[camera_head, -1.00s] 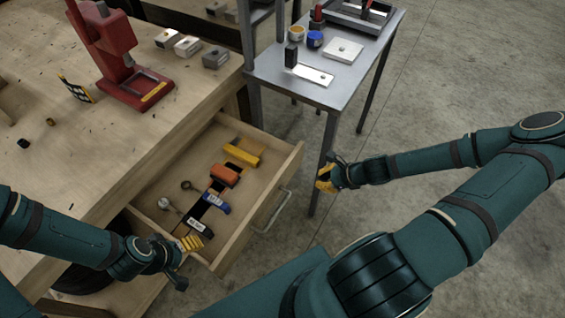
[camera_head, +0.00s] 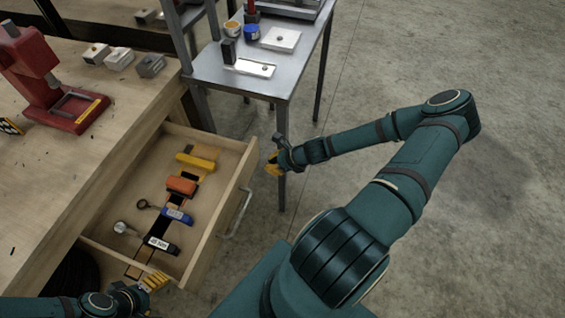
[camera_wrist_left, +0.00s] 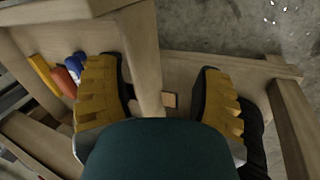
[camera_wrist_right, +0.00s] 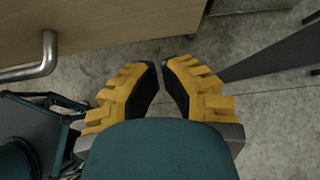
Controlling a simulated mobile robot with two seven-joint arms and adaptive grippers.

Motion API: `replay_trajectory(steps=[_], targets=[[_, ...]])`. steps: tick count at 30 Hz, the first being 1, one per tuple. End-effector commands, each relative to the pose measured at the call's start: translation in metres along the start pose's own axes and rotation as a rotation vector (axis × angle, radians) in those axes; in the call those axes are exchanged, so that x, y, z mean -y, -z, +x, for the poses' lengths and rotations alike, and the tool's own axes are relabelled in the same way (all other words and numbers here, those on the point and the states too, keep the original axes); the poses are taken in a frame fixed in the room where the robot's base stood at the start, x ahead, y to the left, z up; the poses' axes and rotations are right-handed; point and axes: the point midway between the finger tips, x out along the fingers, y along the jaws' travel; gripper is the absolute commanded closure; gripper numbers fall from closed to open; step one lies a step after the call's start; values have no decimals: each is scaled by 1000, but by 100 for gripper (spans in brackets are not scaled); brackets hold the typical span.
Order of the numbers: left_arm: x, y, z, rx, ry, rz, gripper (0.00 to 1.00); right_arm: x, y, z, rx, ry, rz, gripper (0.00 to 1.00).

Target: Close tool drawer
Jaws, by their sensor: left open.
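The tool drawer (camera_head: 205,255) is pulled out of the wooden workbench. It holds a yellow tool (camera_head: 196,162), an orange tool (camera_head: 182,186), a blue tool (camera_head: 177,215) and a black tool with a white label (camera_head: 161,244). Its metal handle (camera_head: 240,213) is on the front panel. My left gripper (camera_head: 152,283) is open at the drawer's near side corner; in the left wrist view a wooden drawer wall (camera_wrist_left: 146,60) shows between its fingers. Contact is unclear. My right gripper (camera_head: 271,164) is beyond the front panel's far end, empty, its fingertips separated by a narrow gap (camera_wrist_right: 163,72).
A metal side table (camera_head: 235,82) with cups and plates stands behind the drawer, its leg (camera_head: 282,150) close to my right gripper. A red press (camera_head: 45,80) and metal blocks (camera_head: 120,58) stand on the workbench (camera_head: 60,170). The concrete floor at right is clear.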

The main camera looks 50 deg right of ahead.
Motion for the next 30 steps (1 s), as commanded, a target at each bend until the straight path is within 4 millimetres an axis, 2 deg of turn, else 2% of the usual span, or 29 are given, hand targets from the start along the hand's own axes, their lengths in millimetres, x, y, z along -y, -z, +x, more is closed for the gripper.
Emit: replay_trajectory(steps=[1, 9, 30], targets=[[1, 0, 4, -1, 0, 0, 33, -1, -2, 10, 2, -2, -2, 100], [3, 1, 8, -4, 0, 1, 33, 0, -25, 29, 0, 0, -1, 100], [2, 1, 4, -3, 0, 0, 33, 0, -29, 31, 0, 0, 0, 100]])
